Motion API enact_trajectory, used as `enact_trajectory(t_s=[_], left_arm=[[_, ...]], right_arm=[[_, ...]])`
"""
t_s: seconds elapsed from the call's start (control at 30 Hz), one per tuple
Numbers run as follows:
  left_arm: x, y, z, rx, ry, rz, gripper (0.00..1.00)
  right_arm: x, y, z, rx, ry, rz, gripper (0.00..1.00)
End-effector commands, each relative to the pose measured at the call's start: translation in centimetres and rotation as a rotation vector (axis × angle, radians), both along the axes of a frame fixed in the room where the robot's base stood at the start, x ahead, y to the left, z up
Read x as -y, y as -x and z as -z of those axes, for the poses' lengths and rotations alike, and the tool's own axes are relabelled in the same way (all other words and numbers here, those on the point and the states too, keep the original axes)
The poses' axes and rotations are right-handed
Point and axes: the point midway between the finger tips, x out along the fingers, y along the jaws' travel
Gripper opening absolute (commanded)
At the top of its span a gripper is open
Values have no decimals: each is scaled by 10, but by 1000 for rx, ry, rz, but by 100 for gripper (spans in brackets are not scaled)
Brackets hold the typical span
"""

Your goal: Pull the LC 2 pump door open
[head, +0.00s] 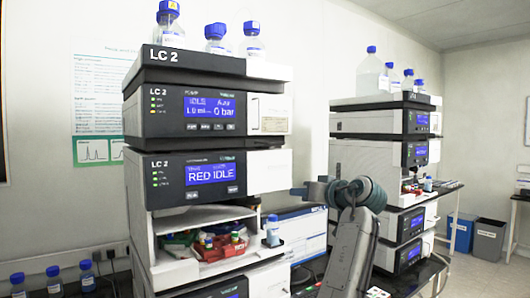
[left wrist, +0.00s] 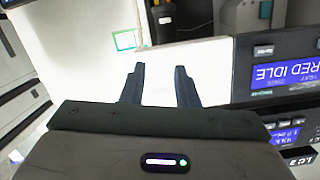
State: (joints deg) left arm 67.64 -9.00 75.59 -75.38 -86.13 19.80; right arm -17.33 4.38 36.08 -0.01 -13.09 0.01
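The LC 2 stack (head: 135,190) stands left of centre in the head view. Its pump module (head: 165,115) is the upper unit, with a blue screen reading "IDLE" and "0 bar". A white panel (head: 272,108) forms the right part of its front; I cannot tell whether it is ajar. My left gripper (head: 303,191) is right of the stack, lower than the pump. In the left wrist view its two fingers (left wrist: 160,86) are apart with nothing between them, in front of a white panel (left wrist: 205,58) beside the "RED IDLE" screen. My right gripper is not in view.
Blue-capped bottles (head: 253,40) stand on top of the stack. An open bay (head: 205,215) below the "RED IDLE" module (head: 175,172) holds coloured racks. A second stack (head: 375,130) stands to the right, behind my left arm. Bins (head: 489,240) stand at the far right.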

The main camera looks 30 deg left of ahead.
Motion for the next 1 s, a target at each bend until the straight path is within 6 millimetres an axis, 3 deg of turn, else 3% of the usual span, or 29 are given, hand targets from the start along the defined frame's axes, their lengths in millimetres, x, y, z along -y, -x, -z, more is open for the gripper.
enact_trajectory(t_s=[0.03,0.1,0.2,0.33,0.43,0.57,1.0], left_arm=[[5,10,-45,55,-12,-33,28],[10,26,-95,119,-32,-82,28],[16,49,-151,195,-51,-141,28],[22,72,-196,258,-66,-190,28],[23,81,-212,282,-71,-211,28],[14,82,-217,288,-73,-219,28],[-62,67,-218,286,-74,-218,28]], right_arm=[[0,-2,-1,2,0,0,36],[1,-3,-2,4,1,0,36],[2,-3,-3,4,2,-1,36],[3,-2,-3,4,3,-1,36],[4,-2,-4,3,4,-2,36],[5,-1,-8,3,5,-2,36],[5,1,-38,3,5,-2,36]])
